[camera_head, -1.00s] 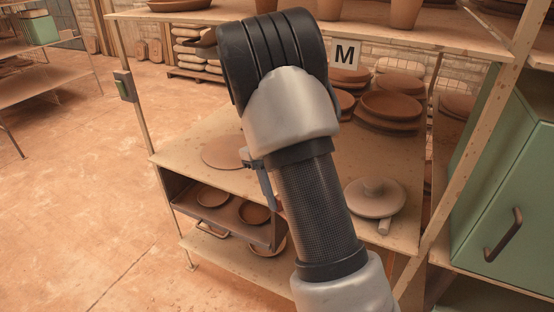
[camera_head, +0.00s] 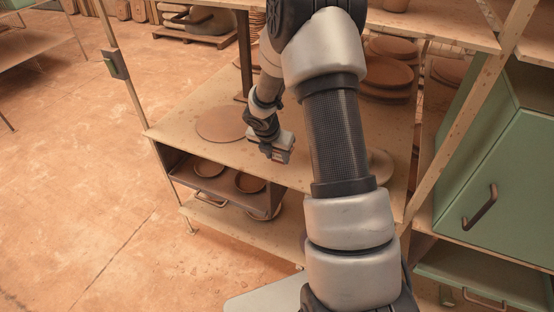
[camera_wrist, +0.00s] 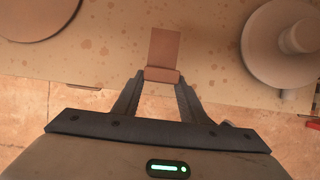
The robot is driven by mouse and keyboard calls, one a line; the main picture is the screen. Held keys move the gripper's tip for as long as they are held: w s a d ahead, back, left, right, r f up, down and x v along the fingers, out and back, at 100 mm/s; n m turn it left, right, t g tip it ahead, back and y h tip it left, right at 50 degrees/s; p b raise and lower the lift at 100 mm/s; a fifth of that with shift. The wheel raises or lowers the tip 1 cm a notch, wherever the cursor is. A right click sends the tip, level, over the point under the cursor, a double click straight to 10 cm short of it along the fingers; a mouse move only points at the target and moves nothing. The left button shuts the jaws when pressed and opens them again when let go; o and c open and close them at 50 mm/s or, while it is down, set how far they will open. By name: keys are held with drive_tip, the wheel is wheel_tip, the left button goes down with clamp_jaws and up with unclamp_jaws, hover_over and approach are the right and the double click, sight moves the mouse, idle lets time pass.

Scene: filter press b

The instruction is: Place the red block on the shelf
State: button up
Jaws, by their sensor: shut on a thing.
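My gripper (camera_head: 277,152) is over the front edge of the wooden shelf (camera_head: 172,127), its fingers pointing down. In the wrist view, my gripper (camera_wrist: 162,78) is shut on a reddish-brown block (camera_wrist: 164,48), which shows between the fingertips. The block also shows small and partly hidden under my gripper in the head view (camera_head: 283,156). In the wrist view the block is seen against the shelf board (camera_wrist: 215,65), near its front edge. I cannot tell whether it touches the board.
A flat round clay disc (camera_head: 221,123) lies left of my gripper. A knobbed round piece (camera_wrist: 262,50) is to the right in the wrist view. Shelf posts (camera_head: 123,90) stand at the sides. Bowls (camera_head: 208,169) sit in a compartment below. A green cabinet (camera_head: 500,150) is at right.

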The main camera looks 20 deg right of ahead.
drive_tip(key=shift+f+b, duration=0.45)
drive_tip(key=shift+f, duration=2.1)
drive_tip(key=shift+f, duration=0.1)
drive_tip(key=o, duration=1.1)
drive_tip(key=shift+c, duration=0.2)
